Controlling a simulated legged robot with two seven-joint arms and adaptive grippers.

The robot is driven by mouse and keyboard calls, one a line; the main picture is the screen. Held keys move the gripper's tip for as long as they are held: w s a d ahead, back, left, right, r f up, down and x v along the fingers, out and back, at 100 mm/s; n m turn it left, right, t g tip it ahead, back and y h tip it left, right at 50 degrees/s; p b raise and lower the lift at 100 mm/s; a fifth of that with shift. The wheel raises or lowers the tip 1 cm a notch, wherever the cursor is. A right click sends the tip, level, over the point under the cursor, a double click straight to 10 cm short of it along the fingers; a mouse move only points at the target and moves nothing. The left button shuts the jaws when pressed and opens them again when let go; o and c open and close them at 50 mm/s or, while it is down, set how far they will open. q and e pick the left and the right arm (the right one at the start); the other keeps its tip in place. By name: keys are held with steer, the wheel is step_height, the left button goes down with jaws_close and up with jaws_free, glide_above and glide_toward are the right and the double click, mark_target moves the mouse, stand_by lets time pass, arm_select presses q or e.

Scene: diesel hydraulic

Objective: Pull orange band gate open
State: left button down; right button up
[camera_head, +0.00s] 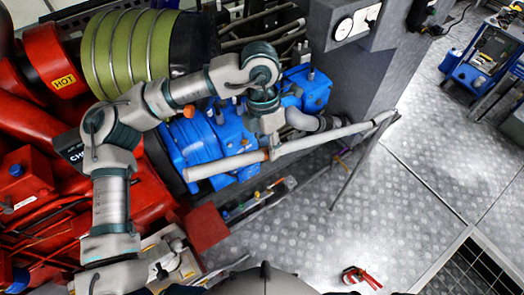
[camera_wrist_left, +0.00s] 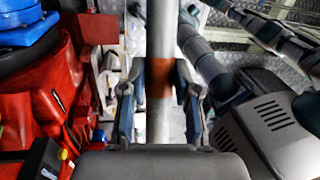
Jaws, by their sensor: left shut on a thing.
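The gate is a long pale grey bar (camera_head: 335,134) that slants across the middle of the head view, its right end by a thin post. An orange band (camera_head: 266,155) wraps the bar; it also shows in the left wrist view (camera_wrist_left: 160,80). My left gripper (camera_head: 270,143) comes down onto the bar from above at the band. In the wrist view its two fingers lie one on each side of the bar at the band, and it is shut on it. The fingertips are partly hidden in the head view. My right gripper is not in view.
Red machinery (camera_head: 40,130) fills the left, with a green ribbed hose (camera_head: 125,45) and blue pump housings (camera_head: 210,140) behind the bar. A grey cabinet (camera_head: 360,75) stands at the bar's right end. Open metal floor (camera_head: 420,180) lies right; a small red object (camera_head: 361,277) lies on it.

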arm_select(q)
steer(key=w+d+r+y+p, duration=0.1)
steer(key=d+r, duration=0.1)
steer(key=r, duration=0.2)
steer(key=w+d+r+g+y+p, duration=0.1)
steer(key=w+d+r, duration=0.1)
steer(key=r, duration=0.3)
steer(key=shift+w+d+r+p, duration=0.2)
steer(key=shift+d+p, duration=0.1)
steer(key=shift+p, duration=0.1)
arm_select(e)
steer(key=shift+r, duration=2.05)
arm_select(q)
steer(key=c, duration=1)
jaws_free()
steer(key=shift+c, duration=0.2)
steer(key=shift+o, duration=1)
steer(key=shift+s, duration=0.15)
steer(key=shift+s+a, duration=0.15)
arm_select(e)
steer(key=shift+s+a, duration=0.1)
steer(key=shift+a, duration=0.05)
